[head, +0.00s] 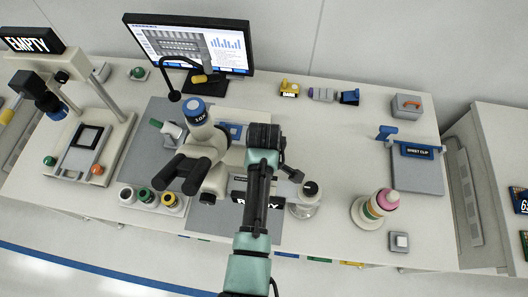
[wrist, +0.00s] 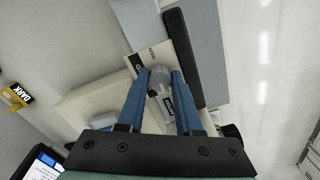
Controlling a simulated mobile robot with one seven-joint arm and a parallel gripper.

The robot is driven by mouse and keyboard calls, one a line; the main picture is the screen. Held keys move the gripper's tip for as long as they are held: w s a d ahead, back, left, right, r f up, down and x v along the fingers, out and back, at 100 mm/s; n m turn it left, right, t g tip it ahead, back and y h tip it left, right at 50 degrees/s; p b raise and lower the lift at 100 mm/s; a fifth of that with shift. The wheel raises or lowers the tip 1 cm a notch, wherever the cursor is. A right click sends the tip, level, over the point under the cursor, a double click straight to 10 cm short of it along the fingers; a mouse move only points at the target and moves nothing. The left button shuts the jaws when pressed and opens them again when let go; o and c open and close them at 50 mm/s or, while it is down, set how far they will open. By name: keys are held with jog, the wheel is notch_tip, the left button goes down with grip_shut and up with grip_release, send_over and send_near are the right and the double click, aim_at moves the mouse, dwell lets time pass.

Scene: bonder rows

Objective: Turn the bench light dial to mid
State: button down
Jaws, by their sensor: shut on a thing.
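In the wrist view, the two blue fingers of my gripper (wrist: 160,76) are closed on a small grey dial (wrist: 159,86), one finger on each side. The dial sits on a pale panel (wrist: 135,64) with small dark lettering, partly covered by the fingers. A black label with white letters lies between the fingers, just below the dial. In the head view, my arm covers the fingertips and the dial, so the dial's pointer setting cannot be read there.
A microscope (head: 205,150) stands left of my arm. A round device with a black knob (head: 310,188) and a stack of coloured rings (head: 376,206) stand to the right. A monitor (head: 190,45) and a yellow DARK sign (head: 289,88) are behind. The bench's right middle is mostly clear.

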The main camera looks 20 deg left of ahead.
jog(key=m+p, duration=0.1)
jog(key=m, duration=0.4)
jog(key=shift+r, duration=0.1)
jog(key=m+p, duration=0.1)
jog(key=m, duration=0.5)
jog(key=shift+m+p, duration=0.3)
jog(key=shift+m, duration=0.1)
jog(key=m, duration=0.6)
jog(key=shift+p, duration=0.4)
jog(key=m, duration=0.5)
jog(key=shift+m, duration=0.5)
jog(key=c, duration=0.6)
grip_release()
